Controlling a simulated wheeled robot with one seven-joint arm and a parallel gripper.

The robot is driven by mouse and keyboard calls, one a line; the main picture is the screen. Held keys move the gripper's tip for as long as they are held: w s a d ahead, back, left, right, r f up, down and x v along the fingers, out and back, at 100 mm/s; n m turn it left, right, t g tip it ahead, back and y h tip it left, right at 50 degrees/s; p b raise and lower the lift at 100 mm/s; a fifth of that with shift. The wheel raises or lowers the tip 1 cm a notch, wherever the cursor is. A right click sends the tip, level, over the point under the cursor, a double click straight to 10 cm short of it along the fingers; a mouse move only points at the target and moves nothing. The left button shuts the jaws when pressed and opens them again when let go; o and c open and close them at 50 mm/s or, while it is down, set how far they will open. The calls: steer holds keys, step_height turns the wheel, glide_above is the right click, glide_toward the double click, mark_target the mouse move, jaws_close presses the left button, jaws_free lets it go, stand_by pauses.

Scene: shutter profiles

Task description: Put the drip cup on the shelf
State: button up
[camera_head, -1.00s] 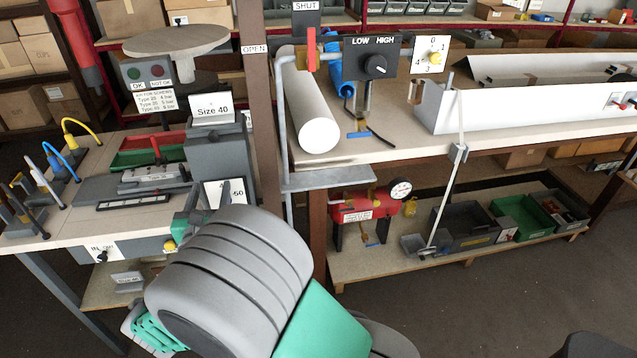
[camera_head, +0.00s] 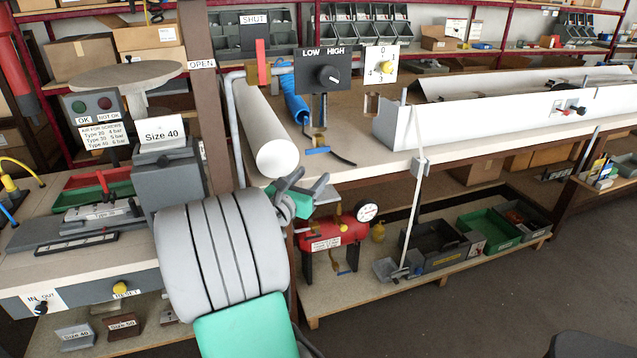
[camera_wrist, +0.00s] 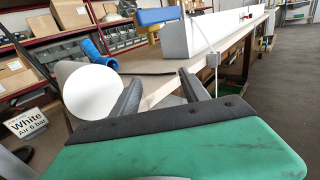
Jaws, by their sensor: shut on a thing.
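My gripper (camera_head: 305,187) is raised by the near left corner of the long bench, in front of its edge. In the wrist view its two dark fingers (camera_wrist: 160,92) stand apart. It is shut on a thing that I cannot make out. I cannot pick out the drip cup for certain in either view. The low wooden shelf (camera_head: 345,294) under the bench carries a red tank (camera_head: 332,233) with a gauge.
A white pipe (camera_head: 265,130) lies on the bench (camera_head: 350,158) just above my gripper. A thin white rod (camera_head: 412,208) stands in front of the bench. Green and dark bins (camera_head: 490,236) sit on the low shelf's right part.

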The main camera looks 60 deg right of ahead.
mark_target(315, 174)
steer(key=d, duration=0.4)
steer(key=shift+d, duration=0.2)
steer(key=shift+d+f, duration=0.2)
steer(key=shift+d, duration=0.1)
step_height(315, 174, down, 3)
steer(key=shift+f+b, duration=0.2)
steer(key=shift+b, duration=0.5)
steer(key=shift+r, duration=0.15)
steer(key=o, duration=1.4)
steer(key=shift+c, duration=0.2)
